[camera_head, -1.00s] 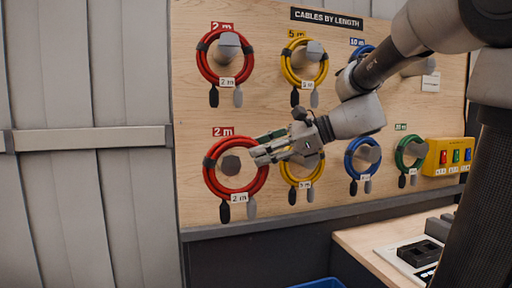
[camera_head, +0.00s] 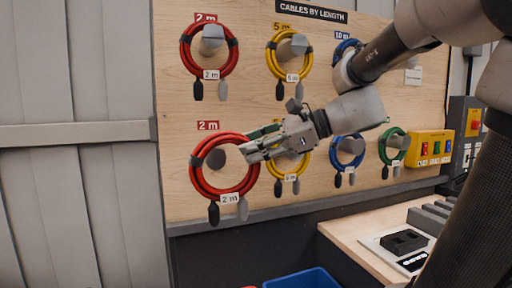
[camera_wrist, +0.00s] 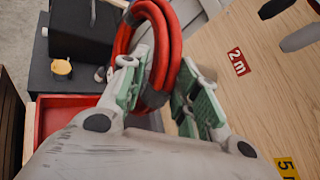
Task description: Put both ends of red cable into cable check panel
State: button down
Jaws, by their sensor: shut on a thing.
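My gripper (camera_head: 248,152) is shut on the right side of this coil. In the wrist view the red cable (camera_wrist: 168,40) passes between the green finger pads (camera_wrist: 160,92). A second red 2 m coil (camera_head: 187,62) hangs above it. A pale plate with black blocks (camera_head: 404,242) lies on the bench; I cannot tell if it is the cable check panel.
Yellow (camera_head: 272,62), blue (camera_head: 335,155) and green (camera_head: 383,148) coils hang on other pegs. A yellow box (camera_head: 428,148) with coloured parts is at the board's right. A blue bin (camera_head: 300,280) stands below, left of the bench (camera_head: 350,235). A grey panelled wall (camera_head: 75,90) is at left.

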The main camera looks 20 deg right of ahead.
jog(key=w+f, duration=0.1)
jog(key=w, duration=1.5)
jog(key=shift+w+a, duration=0.2)
jog(key=shift+a, duration=0.1)
dwell(3.3)
jog(key=shift+w+f, duration=0.1)
jog(key=shift+w, duration=0.05)
dwell(0.3)
